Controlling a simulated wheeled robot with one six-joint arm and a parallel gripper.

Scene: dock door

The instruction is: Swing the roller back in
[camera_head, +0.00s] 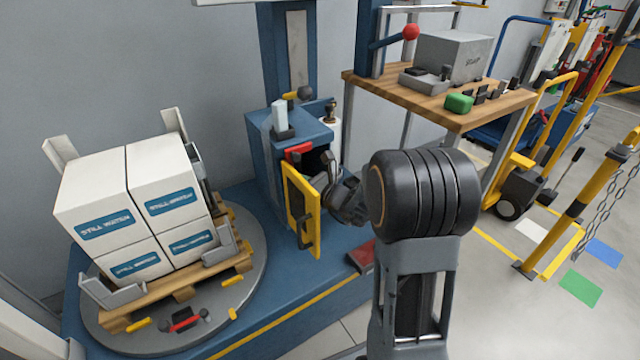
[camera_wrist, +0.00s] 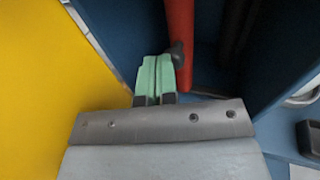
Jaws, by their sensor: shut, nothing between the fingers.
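The blue film carriage (camera_head: 262,145) stands on the wrapper's base, with a yellow door-like frame (camera_head: 289,205) swung out at its front. In the wrist view, the yellow panel (camera_wrist: 45,80) fills the left side. A red bar (camera_wrist: 179,35) with a black knob is just ahead of my fingers; a red part (camera_head: 298,152) also shows on the carriage. A dark upright cylinder (camera_wrist: 235,30), perhaps the roller, is in the recess behind. My gripper (camera_wrist: 155,80) is shut and empty, its green fingertips close to the red bar; I cannot tell whether they touch.
A pallet of white boxes (camera_head: 150,200) sits on the round turntable (camera_head: 255,265) at left. A wooden-topped bench (camera_head: 420,98) with a grey box and green block is behind at right. Yellow barrier posts (camera_head: 570,210) stand further right. Grey floor is open at lower right.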

